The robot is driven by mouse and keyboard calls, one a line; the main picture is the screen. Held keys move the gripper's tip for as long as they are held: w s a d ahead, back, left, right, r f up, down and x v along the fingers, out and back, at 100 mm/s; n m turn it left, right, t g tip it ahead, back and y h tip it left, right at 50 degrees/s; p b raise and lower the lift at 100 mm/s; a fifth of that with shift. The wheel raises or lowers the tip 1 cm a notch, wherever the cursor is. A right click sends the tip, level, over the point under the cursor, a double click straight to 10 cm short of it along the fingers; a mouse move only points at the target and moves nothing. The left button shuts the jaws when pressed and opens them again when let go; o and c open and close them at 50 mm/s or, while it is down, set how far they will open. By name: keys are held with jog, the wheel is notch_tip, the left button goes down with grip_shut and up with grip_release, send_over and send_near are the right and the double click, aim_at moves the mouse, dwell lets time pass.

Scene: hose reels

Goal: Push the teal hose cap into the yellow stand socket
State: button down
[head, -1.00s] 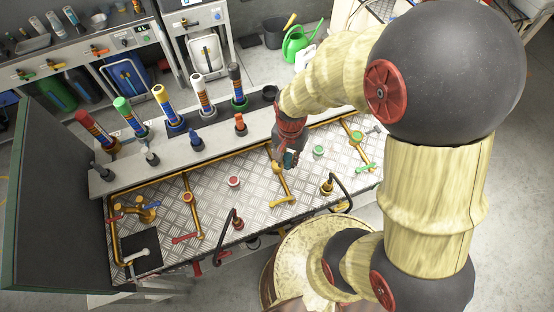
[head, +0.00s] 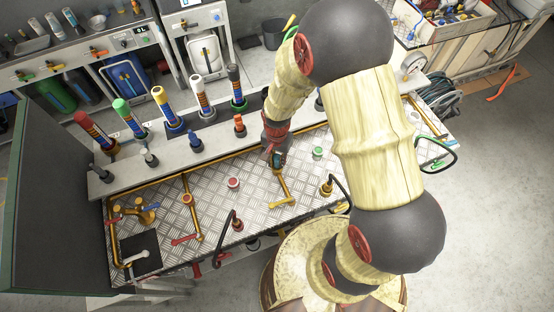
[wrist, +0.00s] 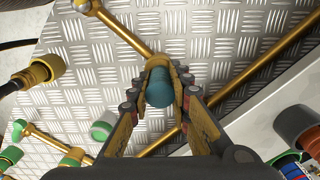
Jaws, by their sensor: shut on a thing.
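My gripper (head: 275,160) is over the metal tread-plate bench top. In the wrist view its two fingers (wrist: 160,98) are closed on either side of the teal hose cap (wrist: 160,86). The cap also shows as a small teal patch in the head view (head: 279,159). A yellow-brass fitting (wrist: 157,62) shows just beyond the cap; whether they touch I cannot tell. On the rear shelf a yellow-topped striped hose (head: 166,105) stands upright in a holder. I cannot tell which yellow part is the stand socket.
Brass pipes with a yellow handle (head: 282,203) run across the bench. A green cap (head: 318,152) and a red-topped cap (head: 233,183) stand nearby. Several upright striped hoses line the rear shelf.

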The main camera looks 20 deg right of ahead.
jog(key=shift+f, duration=0.2)
jog(key=c, duration=1.6)
grip_release()
jog(key=shift+c, duration=0.2)
jog(key=shift+r, duration=0.2)
notch_tip(320, 180, up, 12)
jog(key=shift+f, duration=0.2)
notch_tip(320, 180, up, 6)
jog(key=n+t, duration=0.1)
send_over(277, 158)
jog(key=s+r+n+t, duration=0.2)
jog(key=s+r+n, duration=0.1)
jog(key=r, duration=0.6)
jog(key=s+r+n+t, duration=0.2)
jog(key=s+r+n, duration=0.3)
jog(key=s+r, duration=0.5)
jog(key=shift+s+r+t, duration=0.3)
jog(key=shift+s, duration=0.15)
